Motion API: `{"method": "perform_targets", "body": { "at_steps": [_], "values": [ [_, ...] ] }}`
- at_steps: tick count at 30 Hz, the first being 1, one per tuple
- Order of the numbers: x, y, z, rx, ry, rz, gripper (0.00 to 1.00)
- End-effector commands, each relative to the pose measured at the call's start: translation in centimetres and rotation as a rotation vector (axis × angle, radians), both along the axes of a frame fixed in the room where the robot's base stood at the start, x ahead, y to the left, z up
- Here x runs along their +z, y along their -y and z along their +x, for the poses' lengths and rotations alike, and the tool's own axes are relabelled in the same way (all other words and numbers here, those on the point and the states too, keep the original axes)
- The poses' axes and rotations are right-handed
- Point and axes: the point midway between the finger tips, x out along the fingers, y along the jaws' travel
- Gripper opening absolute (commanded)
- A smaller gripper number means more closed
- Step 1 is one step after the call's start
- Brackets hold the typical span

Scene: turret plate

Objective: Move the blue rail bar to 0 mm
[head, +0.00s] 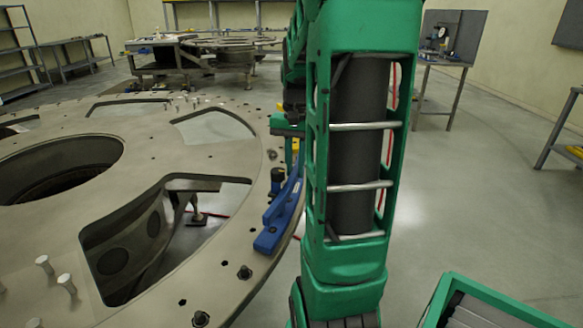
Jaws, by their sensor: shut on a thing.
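The blue rail bar (280,218) lies along the right rim of the large round turret plate (150,142). Its near end is wide and flat, and its far part runs up toward my arm. A dark round knob (277,178) stands beside it. My gripper (292,128) is partly in view at the plate's rim, left of my green arm, next to a small blue piece. It is shut on the blue rail bar, but the arm covers much of the contact. I see no readable millimetre scale.
A workbench (440,65) stands at the back right. The floor (470,190) right of my arm is mostly clear.

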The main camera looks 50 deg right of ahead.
Motion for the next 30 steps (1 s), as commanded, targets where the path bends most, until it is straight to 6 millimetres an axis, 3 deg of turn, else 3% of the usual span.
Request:
{"method": "perform_targets", "body": {
  "at_steps": [30],
  "values": [
    [-0.83,0.10,0.02,-0.001,0.002,-0.001,0.00]
  ]
}}
